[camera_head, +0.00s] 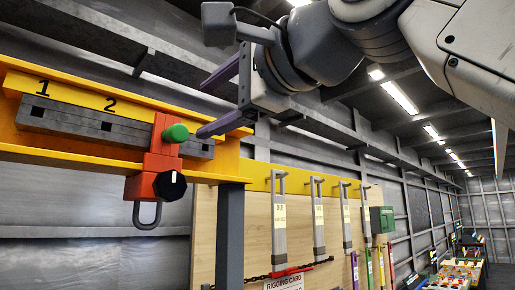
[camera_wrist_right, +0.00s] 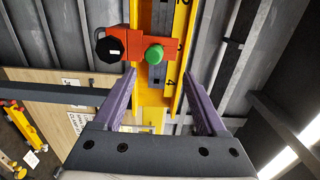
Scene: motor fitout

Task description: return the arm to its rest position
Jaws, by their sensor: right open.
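My right gripper (camera_head: 222,98) is raised at the upper middle of the head view, with its arm coming in from the upper right. Its purple fingers are apart with nothing between them; they also show in the wrist view (camera_wrist_right: 165,100). Just past the fingertips is a red trolley block (camera_head: 158,160) with a green knob (camera_head: 177,133), a black knob (camera_head: 169,185) and a grey shackle (camera_head: 147,214) hanging below. The block sits on a yellow beam (camera_head: 80,146). In the wrist view the red block (camera_wrist_right: 132,43) is ahead of the fingers. My left gripper is not in view.
The beam carries a grey rail (camera_head: 70,119) with square holes and numbers. A grey post (camera_head: 230,235) stands under its right end. A wooden board (camera_head: 262,225) holds several hanging grey slings and a rigging card (camera_head: 284,282). A cluttered table (camera_head: 461,273) stands far right.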

